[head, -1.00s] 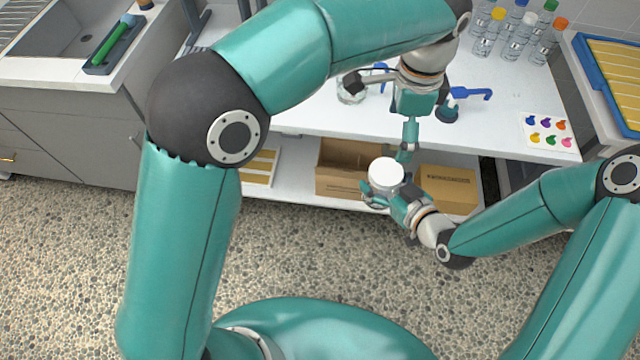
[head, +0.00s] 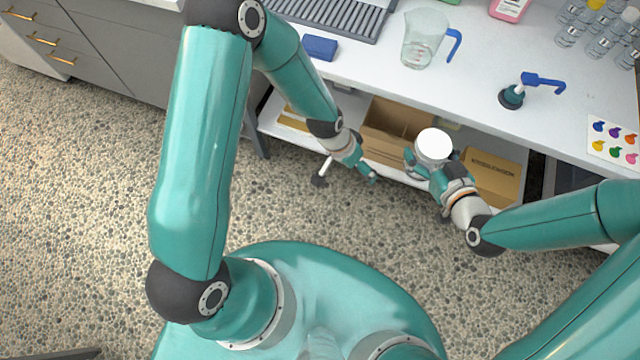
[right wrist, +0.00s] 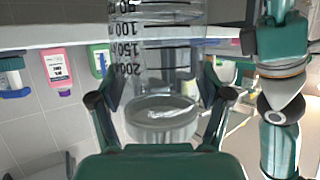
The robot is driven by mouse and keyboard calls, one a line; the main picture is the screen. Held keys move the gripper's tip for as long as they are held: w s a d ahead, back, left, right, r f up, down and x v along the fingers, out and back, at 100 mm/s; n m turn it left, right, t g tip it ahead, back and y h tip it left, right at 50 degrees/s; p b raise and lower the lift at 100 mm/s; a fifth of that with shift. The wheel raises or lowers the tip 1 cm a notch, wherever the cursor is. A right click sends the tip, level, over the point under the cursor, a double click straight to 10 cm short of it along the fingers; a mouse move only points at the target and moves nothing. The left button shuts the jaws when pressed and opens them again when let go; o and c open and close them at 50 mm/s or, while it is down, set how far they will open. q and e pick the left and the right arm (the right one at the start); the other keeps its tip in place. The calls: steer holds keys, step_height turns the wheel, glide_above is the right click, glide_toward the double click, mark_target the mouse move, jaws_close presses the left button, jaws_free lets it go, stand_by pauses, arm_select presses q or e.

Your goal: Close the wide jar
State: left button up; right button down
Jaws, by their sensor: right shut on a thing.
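The wide jar (right wrist: 163,122) is clear glass and sits between the two fingers of my right gripper (head: 428,160), which is shut on it. From above in the head view, a round white lid (head: 433,146) covers its top and looks level. How tightly the lid sits cannot be told. My left gripper (head: 368,178) is to the left of the jar in the head view, apart from it and lower than the table top. Its fingers are too small to judge.
The white table (head: 470,75) stands just beyond the jar. It bears a clear measuring jug (head: 424,38), a blue-handled tool (head: 530,90) and several bottles (head: 600,30). A cardboard box (head: 395,130) is on the shelf below. The pebbled floor is open.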

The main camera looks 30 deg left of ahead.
arm_select(q)
steer(key=s+a+f+n, duration=0.1)
steer(key=s+f+n, duration=0.1)
steer(key=s, duration=0.5)
steer(key=s+a+f+n+g, duration=0.1)
steer(key=s+a+f+n, duration=0.1)
steer(key=s, duration=0.5)
steer(key=shift+a+f+n, duration=0.15)
steer(key=shift+f+n, duration=0.05)
steer(key=shift+n, duration=0.6)
steer(key=shift+w, duration=0.1)
arm_select(e)
steer(key=w+d+r+m+t+h, duration=0.1)
steer(key=w+d+r+m+h, duration=0.1)
steer(key=d+m+h, duration=0.2)
steer(key=w+d+r+m+t+h, duration=0.1)
steer(key=w+d+m+t+h, duration=0.1)
steer(key=d, duration=0.9)
steer(key=w+m+h, duration=0.1)
steer(key=m+h, duration=0.1)
steer(key=shift+d+r+h, duration=0.2)
steer(key=shift+r+h, duration=0.1)
steer(key=shift+r, duration=0.1)
